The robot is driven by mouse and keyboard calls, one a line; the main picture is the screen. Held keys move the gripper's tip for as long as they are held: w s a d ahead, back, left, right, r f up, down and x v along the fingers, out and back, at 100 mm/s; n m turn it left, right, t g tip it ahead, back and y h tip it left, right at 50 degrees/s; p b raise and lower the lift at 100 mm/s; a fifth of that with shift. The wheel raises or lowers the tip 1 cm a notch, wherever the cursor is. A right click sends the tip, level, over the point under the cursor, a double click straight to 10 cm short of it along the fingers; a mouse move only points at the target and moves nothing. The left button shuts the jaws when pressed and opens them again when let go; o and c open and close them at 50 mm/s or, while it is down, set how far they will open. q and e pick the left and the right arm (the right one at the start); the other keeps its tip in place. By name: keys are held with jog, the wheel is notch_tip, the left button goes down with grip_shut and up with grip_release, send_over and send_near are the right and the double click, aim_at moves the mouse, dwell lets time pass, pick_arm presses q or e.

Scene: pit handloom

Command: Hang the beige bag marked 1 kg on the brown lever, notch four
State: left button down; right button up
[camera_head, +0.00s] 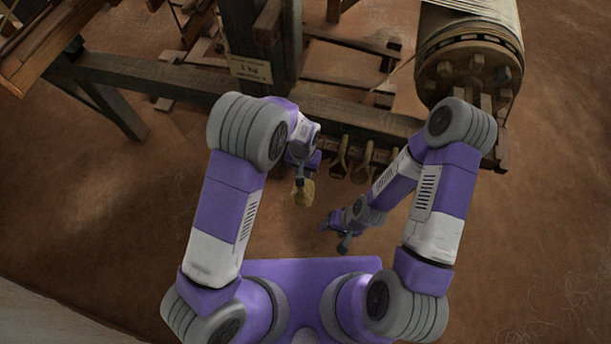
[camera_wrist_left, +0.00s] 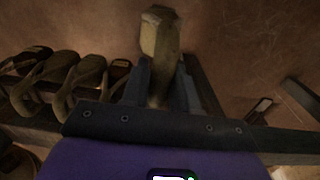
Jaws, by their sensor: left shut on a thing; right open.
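A small beige bag (camera_head: 303,193) hangs from my left gripper (camera_head: 301,176), which is shut on it above the floor in front of the loom. In the left wrist view the bag (camera_wrist_left: 160,38) stands out beyond the two dark fingers (camera_wrist_left: 160,85), its narrow end between them. No marking is readable on it. My right gripper (camera_head: 343,243) is open and empty, lower and to the right of the bag. I cannot single out the brown lever or its notches among the loom's dark timbers.
A cloth roller (camera_head: 468,62) stands back right. The near floor is clear.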

pick_arm(q)
jog(key=shift+d+f, duration=0.35)
jog(key=shift+f, duration=0.05)
jog(key=shift+s+a+r+p, duration=0.1)
jog(key=shift+s+a, duration=0.25)
jog(key=shift+s, duration=0.7)
jog(key=shift+s+a+f+p, duration=0.1)
jog(key=shift+s+a, duration=0.2)
jog(key=shift+s, duration=0.75)
jog(key=shift+s+a+r+p, duration=0.1)
jog(key=shift+s+a, duration=0.25)
jog(key=shift+s, duration=0.7)
jog(key=s+a, duration=0.2)
jog(key=s, duration=0.6)
jog(key=shift+a+r+p, duration=0.35)
jog(key=shift+r+p, duration=0.05)
